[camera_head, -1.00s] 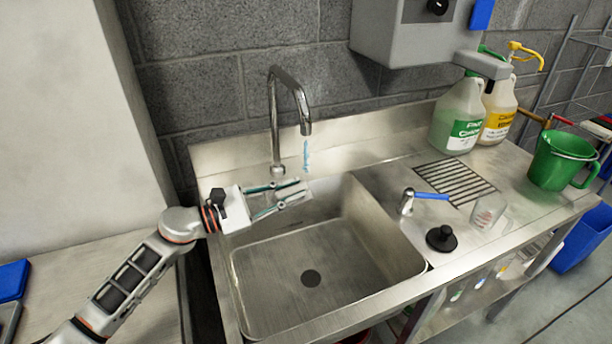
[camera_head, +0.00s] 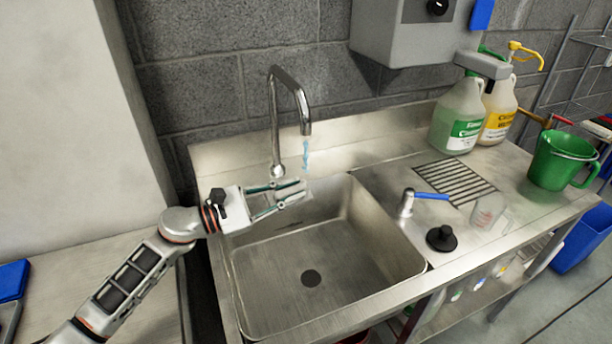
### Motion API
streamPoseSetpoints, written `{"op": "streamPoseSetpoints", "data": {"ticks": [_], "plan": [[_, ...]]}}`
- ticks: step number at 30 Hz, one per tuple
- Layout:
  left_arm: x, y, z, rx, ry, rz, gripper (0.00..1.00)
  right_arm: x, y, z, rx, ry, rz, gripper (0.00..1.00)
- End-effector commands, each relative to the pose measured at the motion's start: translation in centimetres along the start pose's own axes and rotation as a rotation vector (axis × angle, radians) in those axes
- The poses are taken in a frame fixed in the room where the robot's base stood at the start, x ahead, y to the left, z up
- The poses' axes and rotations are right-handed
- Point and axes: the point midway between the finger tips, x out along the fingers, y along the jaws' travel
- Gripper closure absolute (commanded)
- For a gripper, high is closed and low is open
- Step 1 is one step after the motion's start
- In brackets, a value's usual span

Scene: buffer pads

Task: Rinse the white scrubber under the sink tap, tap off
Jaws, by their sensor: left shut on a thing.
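My left gripper (camera_head: 290,193) is over the back left of the steel sink (camera_head: 350,275), below the tap (camera_head: 304,122). It is shut on the white scrubber (camera_head: 292,187), which is pale and partly hidden by the fingers. A thin blue stream of water (camera_head: 305,155) comes down from the spout to the scrubber. A chrome lever with a blue handle (camera_head: 432,196) stands on the counter right of the basin. My right gripper is not in view.
A black plug (camera_head: 441,238) and a clear cup (camera_head: 487,211) are right of the basin. A green jug (camera_head: 563,160) and two jugs of cleaner, one green-labelled (camera_head: 459,115) and one yellow-labelled (camera_head: 498,110), stand farther right. The basin floor is clear.

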Motion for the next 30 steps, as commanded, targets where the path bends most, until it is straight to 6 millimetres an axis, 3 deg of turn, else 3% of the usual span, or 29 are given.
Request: {"op": "streamPoseSetpoints", "data": {"ticks": [14, 30], "plan": [[-5.3, -1.7, 1.2, 0.0, 0.001, -0.001, 1.0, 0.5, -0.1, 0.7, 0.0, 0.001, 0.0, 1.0], [-12.1, -3.7, 2.8, -0.001, 0.001, 0.0, 1.0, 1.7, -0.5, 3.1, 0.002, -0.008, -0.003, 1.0]]}}
